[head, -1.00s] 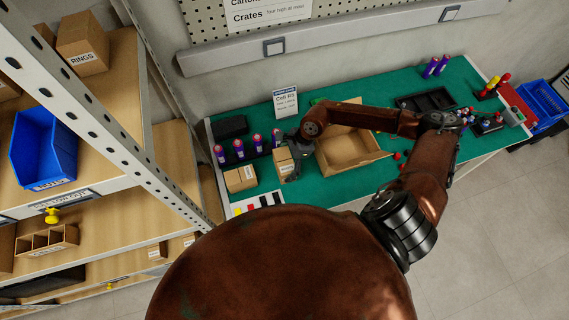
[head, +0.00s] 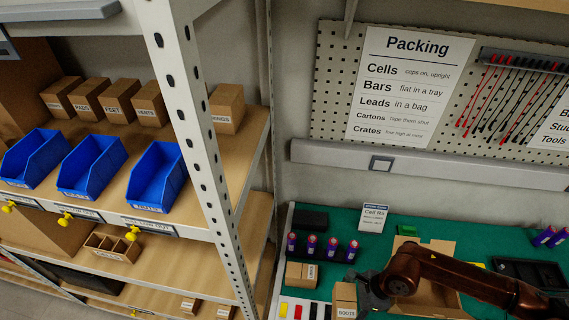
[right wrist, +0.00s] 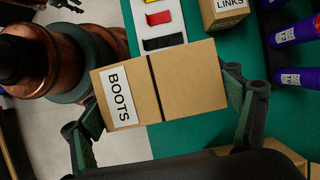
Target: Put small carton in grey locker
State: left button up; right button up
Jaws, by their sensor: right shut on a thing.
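A small brown carton labelled BOOTS (head: 345,300) is at the front of the green bench in the head view. It fills the middle of the right wrist view (right wrist: 190,85), its label toward the left. My right gripper (right wrist: 163,105) is shut on this carton, with a finger at each side. I cannot tell whether the carton is lifted off the bench. My left gripper is not in view. No grey locker can be clearly made out.
A second carton (head: 301,274) stands left of the held one, with several purple cells (head: 332,246) behind. An open cardboard box (head: 440,296) lies under my arm.

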jog(key=shift+w+d+n, duration=0.1)
jog(key=shift+w+n, duration=0.4)
jog(key=w+r+n+g+h, duration=0.4)
jog(key=w+r+n, duration=0.5)
jog(key=n, duration=1)
jog(key=shift+r+g+h, duration=0.3)
jog(key=shift+r+g, duration=0.2)
jog(key=shift+g, duration=0.2)
jog(key=shift+s+d, duration=0.1)
